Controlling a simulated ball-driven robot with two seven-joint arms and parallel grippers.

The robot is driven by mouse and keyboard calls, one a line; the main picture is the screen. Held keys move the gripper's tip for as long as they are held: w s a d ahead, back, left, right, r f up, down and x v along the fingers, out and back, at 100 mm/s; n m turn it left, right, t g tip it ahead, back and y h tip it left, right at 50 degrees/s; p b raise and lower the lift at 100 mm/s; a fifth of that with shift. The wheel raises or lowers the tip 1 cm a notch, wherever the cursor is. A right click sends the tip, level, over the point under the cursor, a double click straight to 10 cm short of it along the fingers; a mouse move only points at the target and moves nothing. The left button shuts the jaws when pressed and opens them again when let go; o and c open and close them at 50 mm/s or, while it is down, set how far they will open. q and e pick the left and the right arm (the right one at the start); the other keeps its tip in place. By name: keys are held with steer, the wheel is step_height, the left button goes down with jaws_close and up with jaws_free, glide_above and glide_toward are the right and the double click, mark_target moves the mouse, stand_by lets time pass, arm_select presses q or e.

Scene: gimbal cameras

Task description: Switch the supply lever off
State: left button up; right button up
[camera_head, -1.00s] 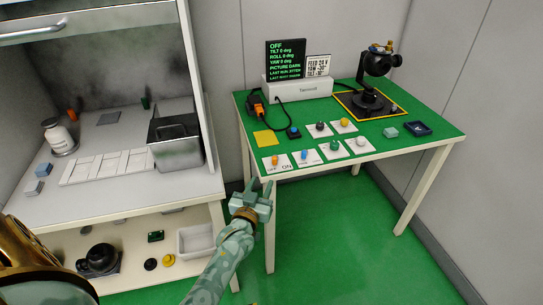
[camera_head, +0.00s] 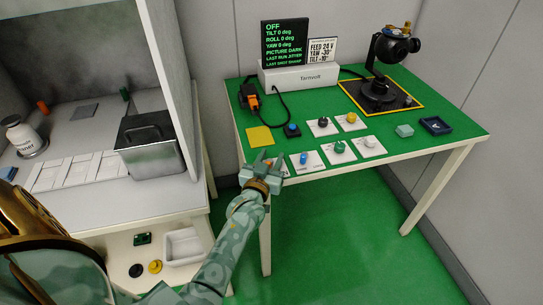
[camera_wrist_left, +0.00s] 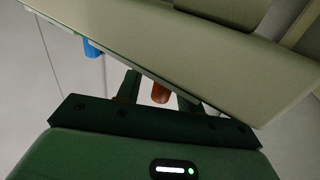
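The orange lever (camera_wrist_left: 159,92) shows in the left wrist view between the two fingers of my left gripper (camera_wrist_left: 158,94). The fingers are apart; I cannot tell whether either touches the lever. In the head view my left gripper (camera_head: 264,162) is at the table's front left corner, covering the lever and most of its OFF/ON plate. The screen (camera_head: 285,46) on the terminal (camera_head: 300,77) has OFF as its top line. My right gripper is not in view.
A blue lever (camera_head: 304,158) stands just right of the gripper, also in the left wrist view (camera_wrist_left: 92,48). Green (camera_head: 339,147) and white (camera_head: 370,141) knobs follow to the right. A yellow pad (camera_head: 259,137) lies behind the gripper. The gimbal camera (camera_head: 380,90) stands at the back right.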

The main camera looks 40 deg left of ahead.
arm_select(q)
jaws_close()
steer(key=shift+a+r+m+h+p, duration=0.1)
steer(key=shift+r+m+h+p, duration=0.2)
steer(key=shift+h+p, duration=0.15)
steer(key=shift+m+t+h+p, duration=0.3)
steer(key=shift+m+h+p, duration=0.25)
steer(key=shift+h, duration=0.2)
steer(key=shift+s+f+h, duration=0.1)
steer(key=shift+f+h, duration=0.15)
steer(key=shift+h, duration=0.05)
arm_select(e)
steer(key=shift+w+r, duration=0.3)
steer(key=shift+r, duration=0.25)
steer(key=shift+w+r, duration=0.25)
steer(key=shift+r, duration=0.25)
arm_select(q)
jaws_free()
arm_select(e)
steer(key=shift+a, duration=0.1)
